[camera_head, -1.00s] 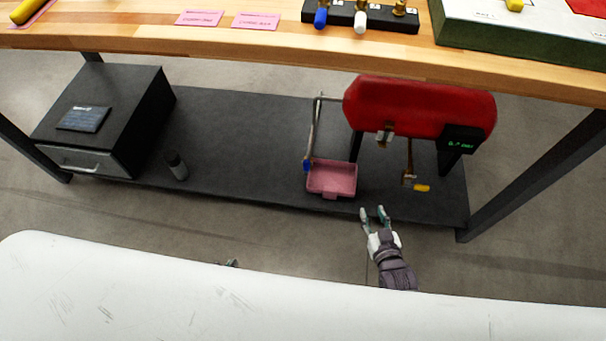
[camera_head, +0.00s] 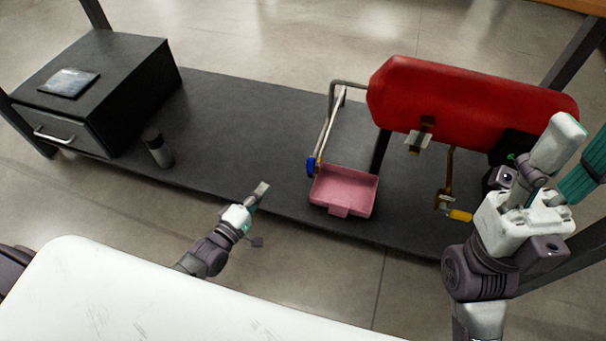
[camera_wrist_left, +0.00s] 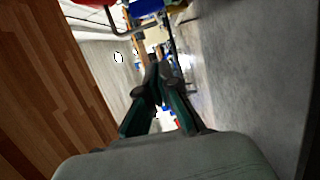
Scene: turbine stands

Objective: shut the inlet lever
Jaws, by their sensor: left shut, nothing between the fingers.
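The red tank (camera_head: 470,100) lies on the dark lower shelf at the right. A fitting with a yellow-ended lever (camera_head: 461,215) hangs below it on a copper-coloured pipe. A blue lever (camera_head: 311,166) sits at the lower end of a pipe left of the tank, beside the pink tray (camera_head: 343,193). I cannot tell from labels which is the inlet lever. My left gripper (camera_head: 262,188) is shut and empty over the shelf's front edge, left of the tray. Its closed fingers show in the left wrist view (camera_wrist_left: 154,75). My right gripper (camera_head: 575,160) is raised at the right with fingers apart, covering part of the tank's right end.
A black drawer box (camera_head: 100,90) stands on the shelf's left end, with a dark cylinder (camera_head: 158,148) beside it. The shelf (camera_head: 240,120) is clear between the cylinder and the pipe. A table leg rises at the right behind my right gripper.

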